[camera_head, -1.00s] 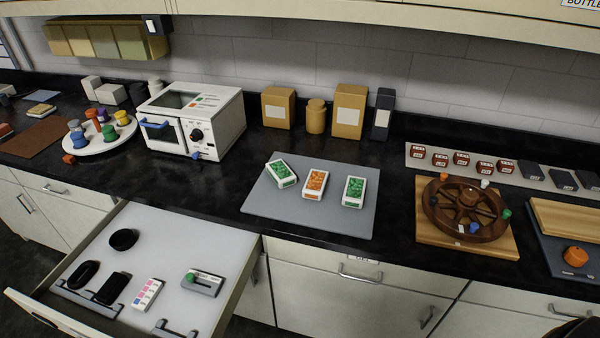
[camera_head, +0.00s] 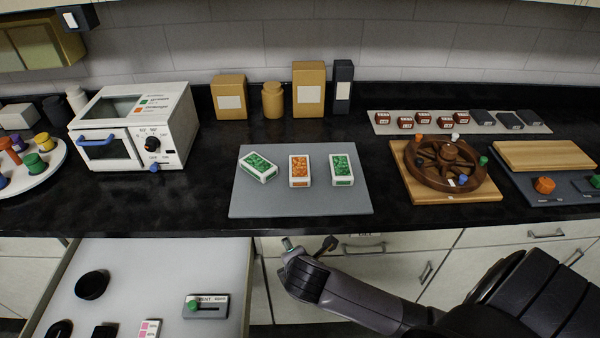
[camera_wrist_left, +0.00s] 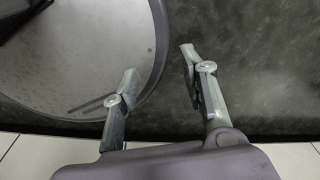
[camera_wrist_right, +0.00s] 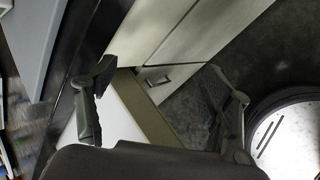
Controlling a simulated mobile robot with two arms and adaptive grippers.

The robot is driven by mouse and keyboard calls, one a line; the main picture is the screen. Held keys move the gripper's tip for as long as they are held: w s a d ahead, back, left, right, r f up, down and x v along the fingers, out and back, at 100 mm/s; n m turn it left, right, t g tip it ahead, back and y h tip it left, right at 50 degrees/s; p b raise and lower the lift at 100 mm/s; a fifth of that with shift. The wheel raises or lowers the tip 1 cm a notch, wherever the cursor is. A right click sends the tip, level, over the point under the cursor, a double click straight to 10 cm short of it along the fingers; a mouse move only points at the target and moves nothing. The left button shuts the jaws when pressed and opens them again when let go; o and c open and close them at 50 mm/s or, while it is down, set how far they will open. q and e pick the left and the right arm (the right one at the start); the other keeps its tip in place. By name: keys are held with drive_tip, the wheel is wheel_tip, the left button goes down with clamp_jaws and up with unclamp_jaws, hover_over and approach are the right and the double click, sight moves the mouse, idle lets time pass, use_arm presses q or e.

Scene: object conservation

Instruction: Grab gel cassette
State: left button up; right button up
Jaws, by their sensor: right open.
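Three small white cassette-like boxes lie on a grey mat (camera_head: 300,205) on the black counter in the head view. The left box (camera_head: 258,167) has green contents and sits at an angle, the middle box (camera_head: 300,171) has orange contents, and the right box (camera_head: 342,170) has green contents. My right gripper (camera_head: 309,244) is in front of the counter edge, below the mat in the picture, apart from the boxes. Its fingers (camera_wrist_right: 160,85) are spread and empty in the right wrist view. My left gripper (camera_wrist_left: 160,80) shows only in its wrist view, fingers apart over the floor, empty.
An open drawer (camera_head: 170,265) with dark items and a small green-knobbed device (camera_head: 206,306) juts out at lower left. A white oven-like machine (camera_head: 135,125) stands left, a wooden wheel (camera_head: 446,165) right. Brown containers (camera_head: 308,88) stand behind the mat.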

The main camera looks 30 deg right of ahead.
drive_tip(key=w+r+n, duration=0.1)
drive_tip(key=r+n, duration=0.1)
drive_tip(key=w+d+r+n+t+h, duration=0.1)
drive_tip(key=r+n, duration=0.1)
drive_tip(key=r, duration=0.1)
drive_tip(key=w+d+r+n+t, duration=0.1)
drive_tip(key=w+r, duration=0.1)
drive_tip(key=shift+d+r+n+h, duration=0.1)
drive_tip(key=shift+r+n+h, duration=0.2)
drive_tip(key=shift+r+n, duration=0.1)
drive_tip(key=n+t+h, duration=0.2)
drive_tip(key=n, duration=0.5)
approach(299, 163)
drive_tip(key=x, duration=0.1)
drive_tip(key=p+x, duration=0.1)
drive_tip(key=x, duration=0.1)
drive_tip(key=shift+a+f, duration=0.1)
drive_tip(key=shift+a, duration=0.15)
drive_tip(key=shift+d+p+x, duration=0.2)
drive_tip(key=shift+p+x, duration=0.2)
drive_tip(key=shift+x, duration=2.75)
use_arm(q)
drive_tip(key=shift+w+a+r, duration=0.25)
drive_tip(key=shift+r, duration=0.2)
drive_tip(key=shift+w+a+r, duration=0.2)
drive_tip(key=shift+r, duration=0.2)
use_arm(e)
drive_tip(key=shift+s, duration=0.1)
drive_tip(key=shift+c, duration=0.3)
drive_tip(key=c, duration=1.3)
